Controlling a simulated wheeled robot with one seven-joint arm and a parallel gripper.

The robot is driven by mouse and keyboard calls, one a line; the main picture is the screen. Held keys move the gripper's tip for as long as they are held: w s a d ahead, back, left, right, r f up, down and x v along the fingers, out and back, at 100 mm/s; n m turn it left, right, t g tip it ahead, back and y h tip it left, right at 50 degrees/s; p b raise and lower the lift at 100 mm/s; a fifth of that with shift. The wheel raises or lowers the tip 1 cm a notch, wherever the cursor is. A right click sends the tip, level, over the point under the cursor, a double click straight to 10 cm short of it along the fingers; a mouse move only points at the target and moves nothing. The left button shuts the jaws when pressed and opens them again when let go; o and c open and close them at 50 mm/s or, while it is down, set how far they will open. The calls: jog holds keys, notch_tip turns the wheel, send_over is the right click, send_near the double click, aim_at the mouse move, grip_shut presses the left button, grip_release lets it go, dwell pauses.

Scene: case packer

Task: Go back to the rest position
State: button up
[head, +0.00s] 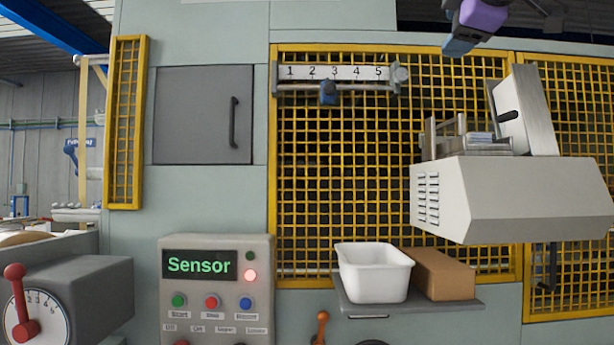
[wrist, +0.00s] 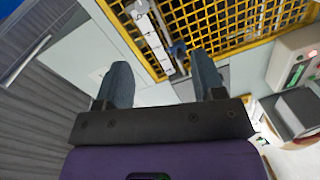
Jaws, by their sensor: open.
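My gripper (wrist: 163,85) shows in the wrist view with two blue-grey fingers spread apart and nothing between them. In the head view only part of it, blue and purple, shows at the top edge right of centre (head: 463,30). It hangs in the air above the grey machine unit and touches nothing that I can see. The rest of my arm is mostly out of view.
A numbered rail (head: 333,73) with a blue slider (head: 328,93) is on the yellow mesh guard. Below stand a white bin (head: 375,272) and a brown box (head: 443,274) on a shelf. A control panel (head: 217,290) reads "Sensor" with a red light lit. A red-handled dial (head: 22,310) is at left.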

jog(key=s+d+f+m+g, duration=0.2)
jog(key=s+f+m+g, duration=0.2)
jog(key=f, duration=1.1)
jog(key=s+d+f+m+g, duration=0.2)
jog(key=s+f+m, duration=0.4)
jog(key=f, duration=0.9)
jog(key=s+d+f+m+g, duration=0.2)
jog(key=s+f+m+g, duration=0.3)
jog(key=f, duration=1.1)
jog(key=shift+s+g, duration=0.3)
jog(key=shift+s, duration=0.85)
